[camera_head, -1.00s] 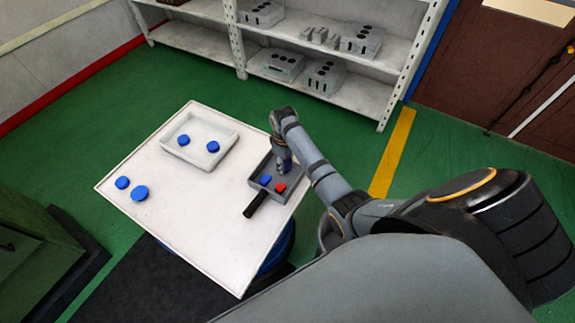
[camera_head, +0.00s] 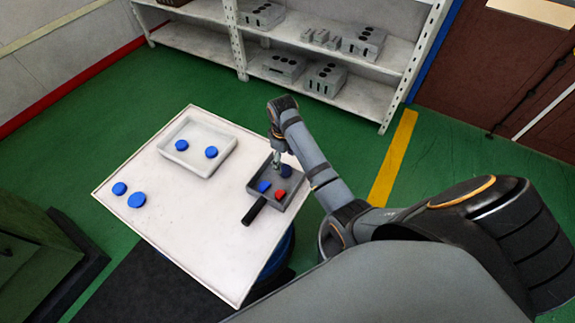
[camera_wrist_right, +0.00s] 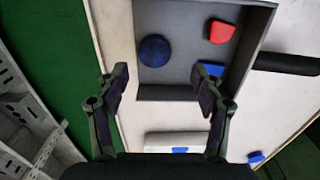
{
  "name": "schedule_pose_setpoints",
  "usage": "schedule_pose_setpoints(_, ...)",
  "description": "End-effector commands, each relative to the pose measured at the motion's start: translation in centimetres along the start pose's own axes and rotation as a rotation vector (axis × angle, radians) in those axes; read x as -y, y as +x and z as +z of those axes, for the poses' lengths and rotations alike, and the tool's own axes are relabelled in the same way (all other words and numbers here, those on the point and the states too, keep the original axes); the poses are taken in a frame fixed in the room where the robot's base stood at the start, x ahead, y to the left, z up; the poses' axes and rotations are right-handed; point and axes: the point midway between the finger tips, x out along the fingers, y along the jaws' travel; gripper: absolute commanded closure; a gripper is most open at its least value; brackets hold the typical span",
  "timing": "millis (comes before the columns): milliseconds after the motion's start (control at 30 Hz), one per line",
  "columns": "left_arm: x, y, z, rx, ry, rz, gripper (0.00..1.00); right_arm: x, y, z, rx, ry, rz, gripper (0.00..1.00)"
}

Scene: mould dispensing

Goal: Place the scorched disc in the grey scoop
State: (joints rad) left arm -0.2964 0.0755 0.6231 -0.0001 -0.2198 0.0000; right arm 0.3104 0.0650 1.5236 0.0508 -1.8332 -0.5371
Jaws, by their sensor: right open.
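The grey scoop (camera_head: 252,186) lies at the table's right edge, its black handle toward the front. A dark navy round disc (camera_head: 286,171), darker than the other discs, lies flat inside it near the far end; it also shows in the right wrist view (camera_wrist_right: 154,50). A red piece (camera_head: 280,194) and a brighter blue piece (camera_head: 264,186) share the scoop. My right gripper (camera_head: 276,166) is above the scoop; in the right wrist view its fingers (camera_wrist_right: 162,84) are spread and empty, apart from the dark disc. My left gripper is not in view.
A white tray (camera_head: 197,130) with two blue discs stands at the table's back left. Two more blue discs (camera_head: 137,200) lie at the left corner. The white table (camera_head: 195,230) is clear in the middle and front. A shelf (camera_head: 205,40) with grey blocks stands behind.

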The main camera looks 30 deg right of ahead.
Motion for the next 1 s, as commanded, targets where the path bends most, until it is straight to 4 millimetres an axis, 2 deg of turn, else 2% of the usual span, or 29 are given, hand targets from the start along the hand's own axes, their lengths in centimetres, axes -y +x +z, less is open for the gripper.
schedule_pose_setpoints(100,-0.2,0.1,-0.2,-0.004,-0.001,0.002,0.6,-0.1,-2.8,-0.1,-0.003,0.0,0.002,0.33)
schedule_pose_setpoints(300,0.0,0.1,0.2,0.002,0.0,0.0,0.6,0.0,-5.6,0.0,-0.001,0.0,0.0,0.33)
schedule_pose_setpoints(433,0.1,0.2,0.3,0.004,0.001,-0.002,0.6,0.0,-6.1,0.0,0.001,-0.001,-0.001,0.33)
schedule_pose_setpoints(1000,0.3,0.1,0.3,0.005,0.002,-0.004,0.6,0.0,-6.1,0.0,0.001,-0.001,-0.001,0.33)
